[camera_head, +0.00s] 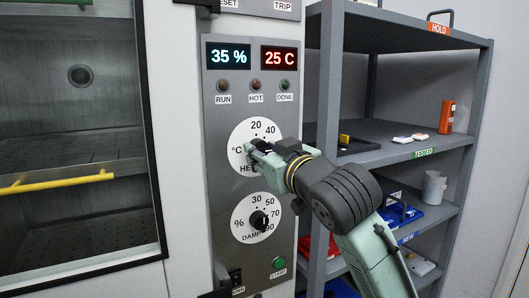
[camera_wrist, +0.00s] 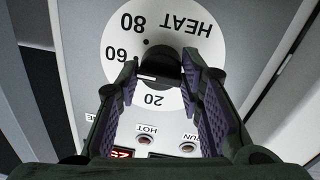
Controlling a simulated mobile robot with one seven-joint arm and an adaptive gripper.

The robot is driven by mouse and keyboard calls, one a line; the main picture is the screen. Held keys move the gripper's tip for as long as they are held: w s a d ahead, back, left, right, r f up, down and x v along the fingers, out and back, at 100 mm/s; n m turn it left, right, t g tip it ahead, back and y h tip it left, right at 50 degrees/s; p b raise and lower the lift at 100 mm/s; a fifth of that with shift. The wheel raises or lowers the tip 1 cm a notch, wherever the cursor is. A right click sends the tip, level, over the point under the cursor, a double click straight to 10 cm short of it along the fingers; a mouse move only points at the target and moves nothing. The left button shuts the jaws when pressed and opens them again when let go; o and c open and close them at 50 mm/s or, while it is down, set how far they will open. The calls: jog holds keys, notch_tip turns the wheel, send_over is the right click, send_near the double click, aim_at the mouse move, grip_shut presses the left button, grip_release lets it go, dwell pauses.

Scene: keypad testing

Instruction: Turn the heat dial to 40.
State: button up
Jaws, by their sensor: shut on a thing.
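The heat dial is a black knob (camera_wrist: 162,66) on a round white scale plate (camera_head: 236,135) on the grey control panel. My gripper (camera_head: 258,150) reaches it from the right in the head view and hides most of the knob. In the wrist view my gripper's two fingers (camera_wrist: 161,72) stand on either side of the knob, shut on it. The scale shows 20, 60 and 80 in the wrist view; 40 shows in the head view. A white mark on the knob lies near the left finger; its exact reading is unclear. The red display (camera_head: 279,58) reads 25 C.
The damp dial (camera_head: 259,221) sits just below. A blue-white display (camera_head: 228,56) reads 35 %. Three lamps lie above the heat dial and a green start button (camera_head: 278,263) below. A grey shelf (camera_head: 403,144) stands right; a chamber with a yellow handle (camera_head: 57,181) is left.

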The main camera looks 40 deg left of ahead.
jog(key=shift+c, duration=1.3)
jog(key=shift+n, duration=0.3)
jog(key=n+b, duration=0.3)
jog(key=n, duration=0.5)
jog(key=shift+f, duration=0.15)
jog(key=shift+s+n, duration=0.1)
jog(key=shift+n, duration=0.2)
jog(key=o, duration=1.1)
jog(key=shift+o, duration=0.2)
jog(key=shift+y, duration=0.3)
